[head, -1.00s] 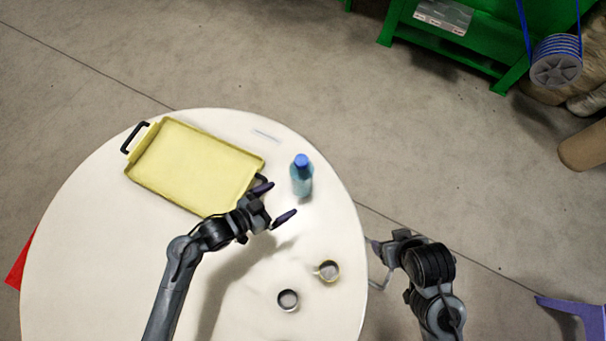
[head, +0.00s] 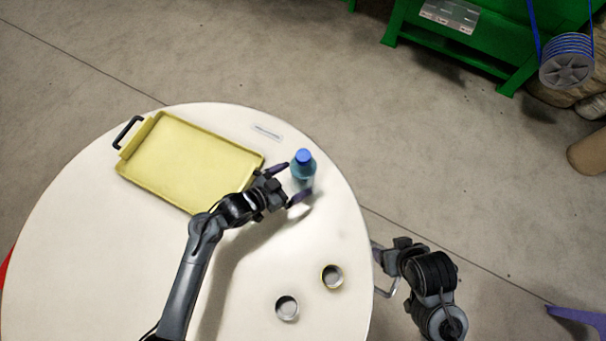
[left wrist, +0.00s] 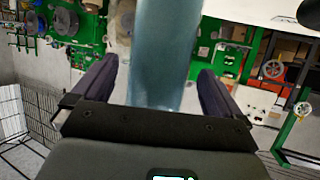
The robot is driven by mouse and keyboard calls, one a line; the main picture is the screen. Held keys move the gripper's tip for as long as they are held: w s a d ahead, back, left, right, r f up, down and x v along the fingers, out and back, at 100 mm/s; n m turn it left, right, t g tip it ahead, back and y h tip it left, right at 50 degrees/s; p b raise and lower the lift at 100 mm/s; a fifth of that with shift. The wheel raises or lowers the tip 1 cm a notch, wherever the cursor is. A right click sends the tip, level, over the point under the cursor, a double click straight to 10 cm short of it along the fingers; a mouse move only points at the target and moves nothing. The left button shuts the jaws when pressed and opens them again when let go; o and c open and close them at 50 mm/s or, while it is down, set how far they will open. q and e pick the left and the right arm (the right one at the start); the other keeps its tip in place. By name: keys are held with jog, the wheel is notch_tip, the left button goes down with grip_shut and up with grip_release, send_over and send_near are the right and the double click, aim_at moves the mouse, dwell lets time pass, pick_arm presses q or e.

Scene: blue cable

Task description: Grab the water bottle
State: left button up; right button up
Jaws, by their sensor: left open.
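The water bottle (head: 303,165) is blue with a blue cap and stands upright on the round white table, right of the tray. My left gripper (head: 288,183) is open at the bottle, with one finger on its left side and the other at its lower front. In the left wrist view the bottle (left wrist: 163,55) stands between the two spread fingers of my left gripper (left wrist: 160,90), with gaps on both sides. My right gripper (head: 388,268) is off the table's right edge, away from the bottle; its finger opening is not clear.
A yellow tray (head: 185,165) with dark handles lies left of the bottle, close to my left gripper. Two small cups, one (head: 332,276) and another (head: 287,308), stand at the front right of the white table (head: 90,260).

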pick_arm(q)
jog(key=x, duration=0.4)
jog(key=shift+w+d+b, duration=0.2)
jog(key=shift+b, duration=0.1)
jog(key=shift+c, duration=0.2)
jog(key=c, duration=1.4)
jog(key=shift+r, duration=0.1)
jog(key=shift+c, duration=0.9)
jog(key=shift+r, duration=0.15)
